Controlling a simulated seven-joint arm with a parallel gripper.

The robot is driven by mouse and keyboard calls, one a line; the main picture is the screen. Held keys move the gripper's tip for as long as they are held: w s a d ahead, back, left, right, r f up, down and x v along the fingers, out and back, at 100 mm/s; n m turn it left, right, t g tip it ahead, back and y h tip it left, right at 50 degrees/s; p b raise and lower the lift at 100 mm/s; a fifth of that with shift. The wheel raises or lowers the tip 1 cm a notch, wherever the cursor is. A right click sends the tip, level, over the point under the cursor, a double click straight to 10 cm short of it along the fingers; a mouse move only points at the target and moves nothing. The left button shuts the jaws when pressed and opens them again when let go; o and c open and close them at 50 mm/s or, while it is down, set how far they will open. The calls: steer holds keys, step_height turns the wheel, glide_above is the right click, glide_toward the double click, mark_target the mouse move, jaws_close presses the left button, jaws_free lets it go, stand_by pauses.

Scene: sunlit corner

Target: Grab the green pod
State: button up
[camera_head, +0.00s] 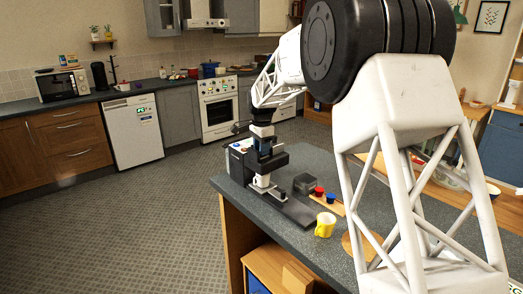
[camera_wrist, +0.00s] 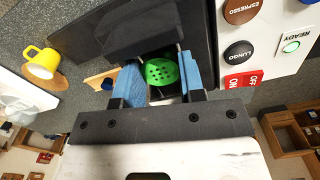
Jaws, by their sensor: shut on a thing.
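The green pod (camera_wrist: 161,72), round with small dark holes on its face, sits between the blue-padded fingers of my gripper (camera_wrist: 160,82) in the wrist view. My gripper is shut on it. The pod is in front of the dark part of the coffee machine (camera_wrist: 265,50), whose white panel shows espresso, lungo and off/on buttons and a green ready light. In the head view my gripper (camera_head: 264,165) is at the coffee machine (camera_head: 236,158) on the counter. The pod cannot be made out there.
A red pod (camera_head: 319,190) and a blue pod (camera_head: 331,198) are on a wooden holder (camera_head: 338,208) right of the machine. A yellow mug (camera_head: 325,225) stands nearer, also visible in the wrist view (camera_wrist: 42,62). The grey counter (camera_head: 290,235) has bare room left of the mug.

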step_height(320, 180, up, 10)
stand_by(0.6)
